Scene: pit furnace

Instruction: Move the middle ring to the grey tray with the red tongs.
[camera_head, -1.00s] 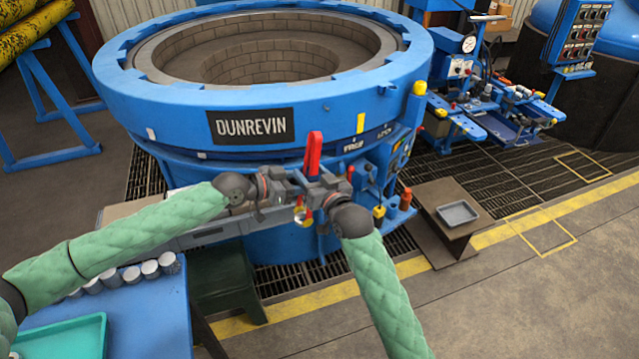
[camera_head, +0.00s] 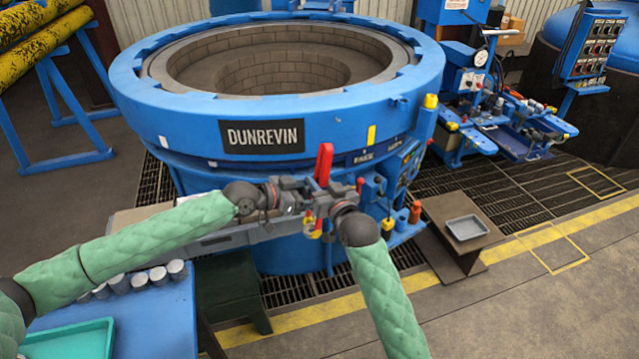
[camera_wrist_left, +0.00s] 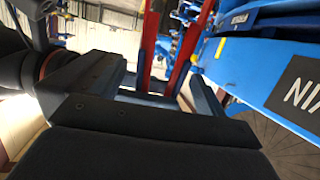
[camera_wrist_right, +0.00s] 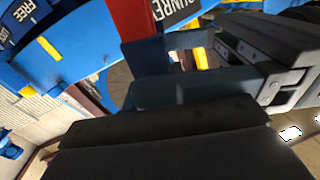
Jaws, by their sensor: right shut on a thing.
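The red tongs (camera_head: 323,165) stand upright in front of the blue furnace. Their lower part is mostly hidden by my grippers. My right gripper (camera_head: 318,197) is shut on the tongs, and their red part (camera_wrist_right: 132,20) shows in the right wrist view. My left gripper (camera_head: 287,193) is close beside it. In the left wrist view two red bars (camera_wrist_left: 148,50) stand between its spread fingers, and contact is unclear. The grey tray (camera_head: 448,222) lies on a low brown stand (camera_head: 463,261) at right. I cannot make out the middle ring.
The blue round furnace (camera_head: 190,128) with a brick-lined pit fills the centre. A blue table (camera_head: 150,315) at lower left bears several grey cylinders (camera_head: 159,275) and a teal tray (camera_head: 105,338). A dark green stool (camera_head: 230,290) stands beside it. Floor at lower right is clear.

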